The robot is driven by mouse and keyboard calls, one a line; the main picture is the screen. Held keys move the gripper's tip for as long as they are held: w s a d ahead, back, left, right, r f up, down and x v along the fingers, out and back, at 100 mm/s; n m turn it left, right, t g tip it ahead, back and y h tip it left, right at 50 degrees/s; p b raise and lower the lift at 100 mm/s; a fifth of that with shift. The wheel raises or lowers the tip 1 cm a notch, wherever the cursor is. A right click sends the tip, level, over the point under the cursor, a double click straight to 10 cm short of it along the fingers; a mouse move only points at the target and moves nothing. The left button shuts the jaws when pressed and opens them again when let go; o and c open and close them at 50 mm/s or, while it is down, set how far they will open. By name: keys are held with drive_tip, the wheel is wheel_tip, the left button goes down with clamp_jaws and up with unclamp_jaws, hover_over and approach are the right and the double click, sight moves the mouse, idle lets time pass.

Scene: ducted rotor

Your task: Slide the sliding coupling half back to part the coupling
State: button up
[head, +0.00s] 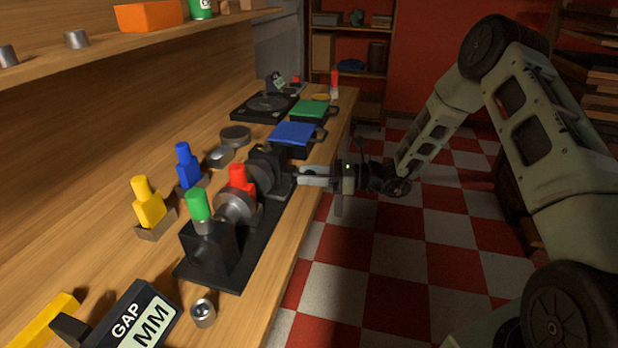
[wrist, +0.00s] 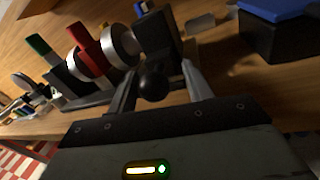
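The coupling assembly stands on a long black base (head: 213,272) on the bench. Two round grey coupling discs (head: 236,206) (wrist: 121,45) sit along it, with a red handle (head: 240,178) (wrist: 84,38) at them and a green handle (head: 198,203) (wrist: 38,45) at the near block. I cannot tell whether the disc faces touch. A dark block (wrist: 157,38) at the far end has a black ball knob (wrist: 153,85). My gripper (head: 302,178) (wrist: 160,68) reaches in from the right. Its fingers are apart, one on each side of the knob, with a visible gap on the right.
A gap readout (head: 128,320) and a small metal ring (head: 203,313) lie at the near end. Yellow (head: 148,205) and blue (head: 185,165) handled items stand behind the base. Blue (head: 293,134) and green (head: 310,109) boxes lie beyond my gripper. The floor aisle is clear.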

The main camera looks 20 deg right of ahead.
drive_tip(key=shift+s, duration=0.1)
drive_tip(key=shift+s+d, duration=0.1)
drive_tip(key=b+v, duration=0.1)
drive_tip(key=v, duration=1.6)
